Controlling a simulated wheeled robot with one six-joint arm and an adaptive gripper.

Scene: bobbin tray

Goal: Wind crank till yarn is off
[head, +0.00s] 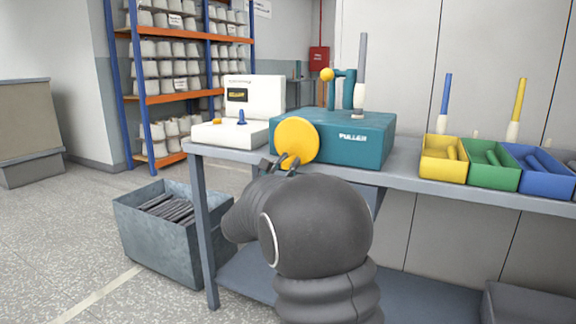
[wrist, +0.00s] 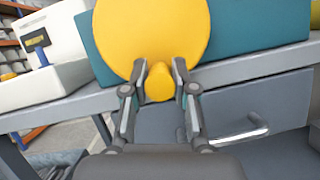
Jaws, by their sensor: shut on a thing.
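The teal puller box (head: 335,140) stands on the bench, with a round yellow crank disc (head: 297,140) on its front left. My gripper (head: 288,162) is at the lower edge of the disc. In the wrist view, its two fingers (wrist: 160,82) are shut on the yellow crank knob (wrist: 159,88), which sits at the bottom of the disc (wrist: 150,35). On the box stand a tall grey bobbin (head: 361,70) with a pale lower end and two teal posts (head: 343,92), beside a yellow ball (head: 327,74). I cannot make out a strand of yarn.
A white device (head: 252,105) stands left of the puller. Yellow (head: 440,168), green (head: 490,175) and blue (head: 543,185) bins line the bench (head: 410,172) at right. A grey crate (head: 155,225) of dark rods stands on the floor. A shelf (head: 150,98) holds cones behind.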

